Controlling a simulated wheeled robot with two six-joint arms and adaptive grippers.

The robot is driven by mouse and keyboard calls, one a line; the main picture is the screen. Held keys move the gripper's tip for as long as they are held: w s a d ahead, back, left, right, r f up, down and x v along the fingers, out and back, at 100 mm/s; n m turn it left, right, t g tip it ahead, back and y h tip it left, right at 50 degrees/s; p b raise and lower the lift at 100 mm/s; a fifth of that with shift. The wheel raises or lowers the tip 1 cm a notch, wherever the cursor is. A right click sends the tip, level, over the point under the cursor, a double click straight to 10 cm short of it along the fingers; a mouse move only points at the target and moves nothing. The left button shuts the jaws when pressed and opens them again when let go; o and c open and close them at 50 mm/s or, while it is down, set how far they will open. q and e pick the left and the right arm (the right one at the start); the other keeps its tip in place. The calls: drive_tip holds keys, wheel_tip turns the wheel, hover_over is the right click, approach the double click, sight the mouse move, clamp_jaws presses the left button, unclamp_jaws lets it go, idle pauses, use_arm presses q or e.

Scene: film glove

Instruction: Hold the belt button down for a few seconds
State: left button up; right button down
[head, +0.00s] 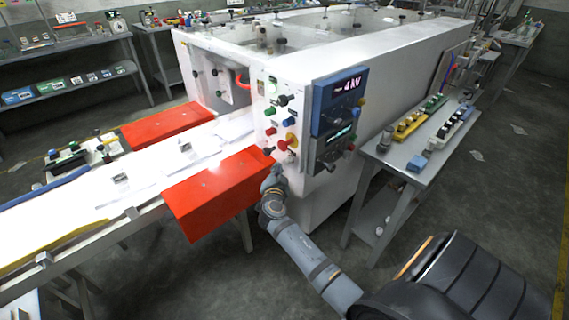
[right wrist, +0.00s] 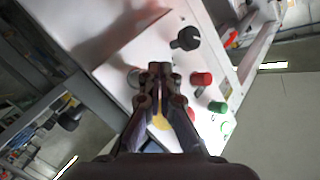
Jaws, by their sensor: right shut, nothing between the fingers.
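The control panel (head: 275,108) is on the white end face of the machine, with red, green, yellow and black buttons and knobs. I cannot read which one is the belt button. A small red button (head: 268,151) sits low on the panel. My right gripper (head: 276,170) is just below and in front of it, its fingertips close to the panel; contact cannot be told. In the right wrist view the right gripper (right wrist: 158,76) is shut and empty, pointing at the panel. A black knob (right wrist: 186,38), a red button (right wrist: 201,79) and a green button (right wrist: 217,107) show beside it. My left gripper is not in view.
A red guard (head: 222,190) juts over the lit conveyor (head: 140,165), close left of my right gripper. A blue display unit (head: 338,102) is mounted to the right of the buttons. A grey side table (head: 398,160) with parts stands further right. Open floor lies in front.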

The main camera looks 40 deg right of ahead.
drive_tip(key=shift+d, duration=0.1)
drive_tip(key=shift+d+b, duration=0.35)
drive_tip(key=shift+b, duration=0.05)
drive_tip(key=shift+d, duration=0.4)
idle(0.6)
drive_tip(key=shift+b, duration=0.3)
idle(3.0)
drive_tip(key=shift+a+b, duration=0.45)
drive_tip(key=shift+a, duration=0.4)
